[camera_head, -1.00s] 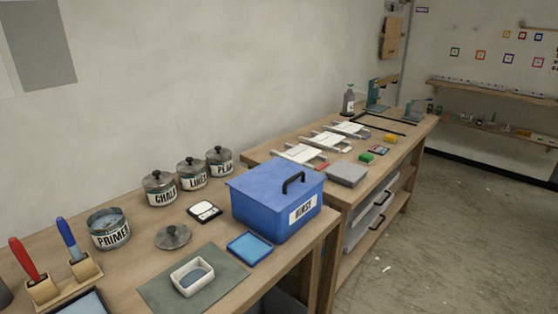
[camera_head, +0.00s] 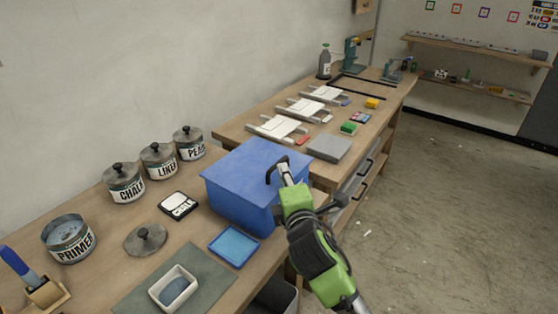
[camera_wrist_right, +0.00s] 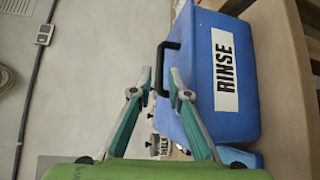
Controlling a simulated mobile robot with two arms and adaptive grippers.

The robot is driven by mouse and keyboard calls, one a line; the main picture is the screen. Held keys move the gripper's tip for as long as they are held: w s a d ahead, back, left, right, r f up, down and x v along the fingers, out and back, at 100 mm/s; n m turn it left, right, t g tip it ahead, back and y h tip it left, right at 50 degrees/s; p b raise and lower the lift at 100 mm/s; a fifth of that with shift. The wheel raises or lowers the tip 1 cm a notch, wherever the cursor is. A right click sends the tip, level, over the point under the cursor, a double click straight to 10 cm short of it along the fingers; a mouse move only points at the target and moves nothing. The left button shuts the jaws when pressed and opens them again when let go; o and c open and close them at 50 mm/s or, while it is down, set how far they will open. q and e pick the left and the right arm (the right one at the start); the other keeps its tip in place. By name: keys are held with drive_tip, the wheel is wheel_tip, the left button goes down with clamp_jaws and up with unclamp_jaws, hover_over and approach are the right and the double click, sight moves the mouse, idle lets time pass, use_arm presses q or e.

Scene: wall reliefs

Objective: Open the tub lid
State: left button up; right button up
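The blue tub (camera_head: 240,203) stands on the near workbench with its blue lid (camera_head: 245,163) shut on it. A black handle (camera_head: 270,173) stands up from the lid; it also shows in the right wrist view (camera_wrist_right: 161,62). My right gripper (camera_head: 284,170) is at the handle. In the right wrist view its fingertips (camera_wrist_right: 160,76) are apart, with the handle's bar in line with the gap between them; contact cannot be told. The RINSE label (camera_wrist_right: 224,70) shows on the tub's side in that view. My left gripper is not in view.
A blue square tray (camera_head: 234,247) and a white dish (camera_head: 173,288) lie in front of the tub. A loose round lid (camera_head: 145,239) and labelled tins (camera_head: 123,184) stand left of it. A grey box (camera_head: 329,147) sits on the bench behind.

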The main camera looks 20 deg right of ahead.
sight(280, 161)
drive_tip(key=w, duration=0.6)
drive_tip(key=shift+w+d+f+p, duration=0.25)
drive_tip(key=shift+d+f+p, duration=0.05)
drive_tip(key=shift+d+f, duration=0.1)
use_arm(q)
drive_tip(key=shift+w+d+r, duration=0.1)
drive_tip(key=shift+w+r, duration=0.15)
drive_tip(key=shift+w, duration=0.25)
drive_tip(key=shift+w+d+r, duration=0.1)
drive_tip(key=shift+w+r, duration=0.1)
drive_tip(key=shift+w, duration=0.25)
use_arm(e)
drive_tip(key=shift+w+f, duration=0.15)
drive_tip(key=shift+w, duration=0.25)
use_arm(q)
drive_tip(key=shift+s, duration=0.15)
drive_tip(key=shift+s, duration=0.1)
use_arm(e)
clamp_jaws()
